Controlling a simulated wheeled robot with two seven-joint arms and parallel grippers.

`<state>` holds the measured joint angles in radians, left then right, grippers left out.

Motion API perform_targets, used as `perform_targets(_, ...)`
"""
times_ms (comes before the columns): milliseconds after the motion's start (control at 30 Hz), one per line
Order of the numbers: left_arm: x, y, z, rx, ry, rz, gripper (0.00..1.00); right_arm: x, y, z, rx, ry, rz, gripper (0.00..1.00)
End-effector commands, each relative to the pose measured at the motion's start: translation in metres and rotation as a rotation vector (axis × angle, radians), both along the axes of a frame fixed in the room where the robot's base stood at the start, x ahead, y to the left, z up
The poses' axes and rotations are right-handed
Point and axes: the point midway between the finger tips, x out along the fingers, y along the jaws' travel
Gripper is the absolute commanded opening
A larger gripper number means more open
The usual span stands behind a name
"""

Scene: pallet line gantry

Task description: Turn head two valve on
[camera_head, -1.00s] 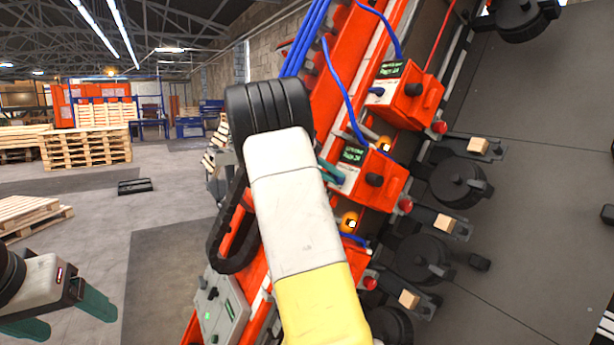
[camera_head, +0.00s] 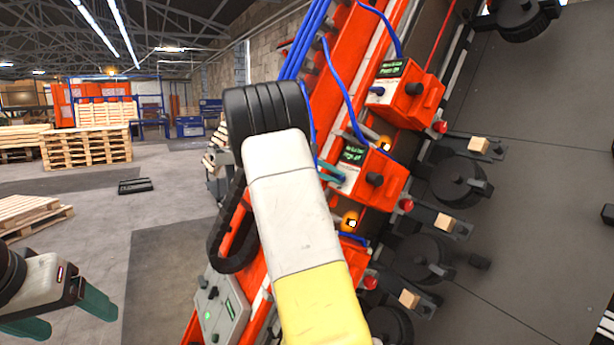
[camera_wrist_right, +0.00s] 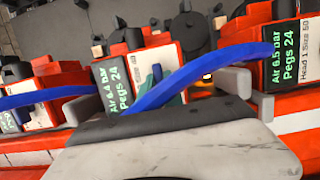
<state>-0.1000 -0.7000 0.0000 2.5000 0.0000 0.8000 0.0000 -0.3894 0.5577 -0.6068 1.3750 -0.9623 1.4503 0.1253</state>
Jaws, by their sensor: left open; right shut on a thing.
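A red head box (camera_head: 372,178) with a green-lettered screen stands in the middle of the slanted red gantry. In the right wrist view the middle box (camera_wrist_right: 150,62) stands beside the one marked Head 1 (camera_wrist_right: 285,55); its own number is not readable. My right gripper (camera_head: 331,172) is at its screen side, shut on a small blue valve lever (camera_wrist_right: 157,73). My forearm hides much of the grip in the head view, and a blue hose (camera_wrist_right: 200,78) crosses it in the wrist view. My left gripper (camera_head: 60,315) is open and empty at lower left.
Another red box (camera_head: 408,95) with a blue lever sits higher on the gantry. Blue hoses (camera_head: 340,85) hang close to my right gripper. Black round units with wooden blocks (camera_head: 445,222) line the right side.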

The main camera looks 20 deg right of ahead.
Motion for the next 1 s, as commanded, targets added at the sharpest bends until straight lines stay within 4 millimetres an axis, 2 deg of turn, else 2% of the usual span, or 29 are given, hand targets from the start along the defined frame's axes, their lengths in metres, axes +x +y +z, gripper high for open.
perform_targets(200, 0.000, 0.000, 0.000, 0.000, 0.000, 0.000, 0.76, 0.001, 0.001, -0.001, 0.001, 0.003, 0.004, 0.00)
perform_targets(233, 0.000, 0.000, 0.000, 0.000, 0.000, 0.000, 0.76, 0.001, 0.001, -0.001, 0.001, 0.003, 0.004, 0.14)
perform_targets(333, 0.000, 0.000, 0.000, 0.000, 0.000, 0.000, 0.76, 0.001, 0.001, -0.001, 0.001, 0.002, 0.003, 0.33)
perform_targets(700, 0.000, 0.000, 0.000, 0.000, 0.000, 0.000, 0.76, 0.001, 0.003, 0.001, 0.000, 0.000, 0.001, 0.34)
perform_targets(1000, 0.000, 0.000, 0.000, 0.000, 0.000, 0.000, 0.76, 0.010, 0.044, 0.022, -0.001, -0.002, 0.004, 0.34)
